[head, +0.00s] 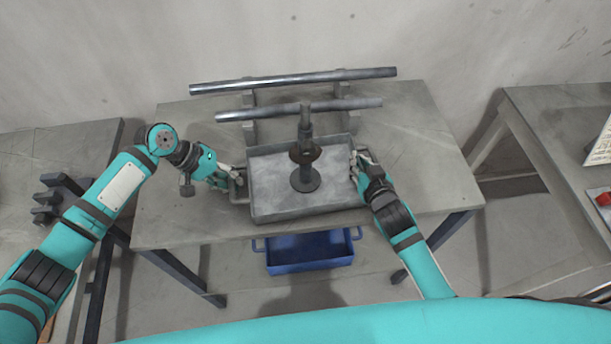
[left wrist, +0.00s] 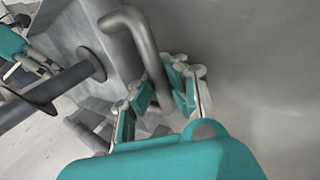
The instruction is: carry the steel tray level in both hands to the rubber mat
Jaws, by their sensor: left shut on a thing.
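The steel tray (head: 325,203) is a shallow grey rectangle on the near middle of the workbench. I cannot tell whether it touches the bench top. A dark upright post with discs (head: 305,180) stands inside it. My left gripper (head: 236,182) is at the tray's left side, shut on the bent left handle (left wrist: 145,40), which runs between its fingers in the left wrist view (left wrist: 162,98). My right gripper (head: 358,160) is at the tray's right edge; its fingers are too small and hidden to tell if they are closed. I cannot make out a rubber mat.
Two long steel bars (head: 290,80) lie on supports behind the tray. A blue bin (head: 310,262) is below the bench's front edge. The bench (head: 170,220) has bare room left and right. Another table (head: 555,120) stands at right, across a gap.

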